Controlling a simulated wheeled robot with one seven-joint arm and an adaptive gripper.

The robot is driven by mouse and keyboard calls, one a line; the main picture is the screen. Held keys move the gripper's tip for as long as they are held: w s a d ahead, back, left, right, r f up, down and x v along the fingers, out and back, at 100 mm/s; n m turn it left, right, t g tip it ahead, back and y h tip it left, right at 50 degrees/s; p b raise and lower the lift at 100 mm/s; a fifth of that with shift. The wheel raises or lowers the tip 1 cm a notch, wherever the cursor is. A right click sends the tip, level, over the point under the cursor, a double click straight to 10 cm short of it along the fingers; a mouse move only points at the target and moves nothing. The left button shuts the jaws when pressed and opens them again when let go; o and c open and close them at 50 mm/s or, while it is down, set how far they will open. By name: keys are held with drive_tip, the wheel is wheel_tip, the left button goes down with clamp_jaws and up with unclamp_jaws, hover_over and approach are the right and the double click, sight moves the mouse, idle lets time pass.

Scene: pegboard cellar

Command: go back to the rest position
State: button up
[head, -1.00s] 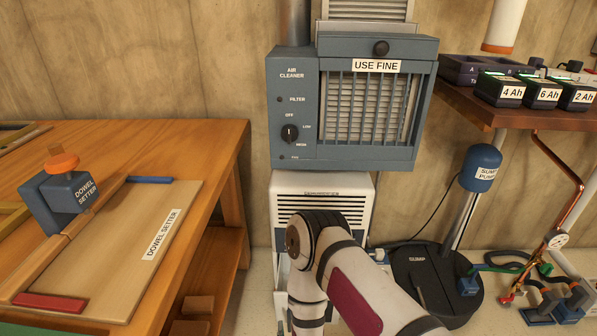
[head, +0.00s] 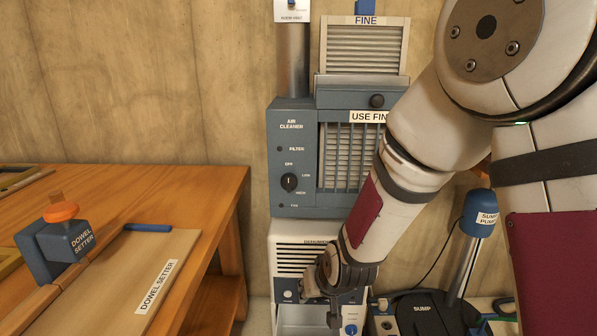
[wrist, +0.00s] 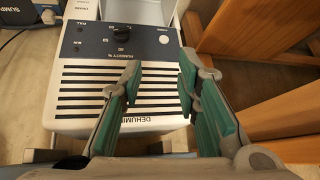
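My gripper (wrist: 160,78) is open and empty in the wrist view, its two green-padded fingers apart. Below it in that view is the top of the white dehumidifier (wrist: 75,110), with a dark slotted grille and a humidity knob. I cannot tell how far the fingers are from it. In the head view my arm comes down from the upper right, and my gripper (head: 333,290) hangs at the dehumidifier (head: 290,250). The wrist partly hides the dehumidifier's front.
The blue air cleaner (head: 292,155) hangs above the dehumidifier, with a filter marked FINE (head: 365,48) above it. The workbench (head: 190,190) with the dowel setter (head: 60,245) stands left. The sump pump (head: 479,215) stands right, partly behind my arm.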

drive_tip(key=s+d+r+g, duration=0.1)
drive_tip(key=s+d+r, duration=0.45)
drive_tip(key=r, duration=0.25)
drive_tip(key=s+d+r+m+g+h, duration=0.1)
drive_tip(key=s+d+r+g, duration=0.2)
drive_tip(key=s, duration=0.8)
drive_tip(key=s+d+r+m, duration=0.1)
drive_tip(key=s+d+r, duration=0.35)
drive_tip(key=s, duration=0.55)
drive_tip(key=s+d+r+g+h, duration=0.1)
drive_tip(key=s+d+r+g, duration=0.3)
drive_tip(key=s, duration=0.7)
wheel_tip(320, 180, up, 36)
drive_tip(key=a+t+p, duration=0.1)
drive_tip(key=t+p, duration=0.4)
drive_tip(key=p, duration=2.9)
drive_tip(key=shift+w+t, duration=0.3)
drive_tip(key=shift+t, duration=0.1)
drive_tip(key=shift+a, duration=0.1)
